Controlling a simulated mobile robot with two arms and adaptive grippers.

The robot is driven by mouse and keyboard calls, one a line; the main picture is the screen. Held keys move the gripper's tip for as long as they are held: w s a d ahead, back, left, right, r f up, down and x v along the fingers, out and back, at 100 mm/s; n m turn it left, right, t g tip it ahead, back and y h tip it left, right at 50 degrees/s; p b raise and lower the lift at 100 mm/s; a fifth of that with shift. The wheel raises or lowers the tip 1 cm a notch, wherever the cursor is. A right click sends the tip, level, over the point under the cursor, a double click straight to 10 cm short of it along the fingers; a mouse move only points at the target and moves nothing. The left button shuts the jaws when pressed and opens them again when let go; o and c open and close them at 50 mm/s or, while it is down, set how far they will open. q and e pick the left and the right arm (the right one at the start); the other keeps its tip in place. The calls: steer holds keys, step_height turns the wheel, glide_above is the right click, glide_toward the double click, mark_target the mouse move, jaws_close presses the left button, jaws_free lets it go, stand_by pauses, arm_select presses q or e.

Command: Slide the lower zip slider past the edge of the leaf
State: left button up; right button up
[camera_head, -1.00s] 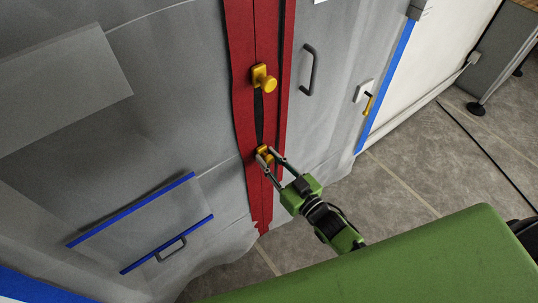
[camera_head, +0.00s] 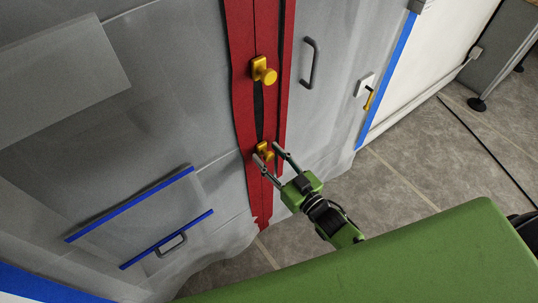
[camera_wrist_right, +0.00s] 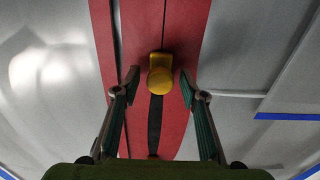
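The lower zip slider (camera_head: 264,151) is a yellow knob on the red zip strip (camera_head: 266,195) in the grey sheet wall. It also shows in the wrist view (camera_wrist_right: 160,73). A dark slit (camera_head: 258,112) runs up from it to the upper yellow slider (camera_head: 264,74). My right gripper (camera_head: 267,151) is open, with one finger on each side of the lower slider. In the wrist view its fingertips (camera_wrist_right: 160,77) stand apart from the knob, with gaps on both sides. My left gripper is not in view.
A dark pull handle (camera_head: 308,63) is on the grey panel right of the strip. A yellow-handled latch (camera_head: 369,95) is further right. A blue-edged pocket (camera_head: 140,225) is at lower left. Tiled floor (camera_head: 405,165) lies open at the right.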

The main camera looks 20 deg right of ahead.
steer(key=v, duration=1.1)
steer(key=shift+s, duration=0.35)
steer(key=shift+d, duration=0.1)
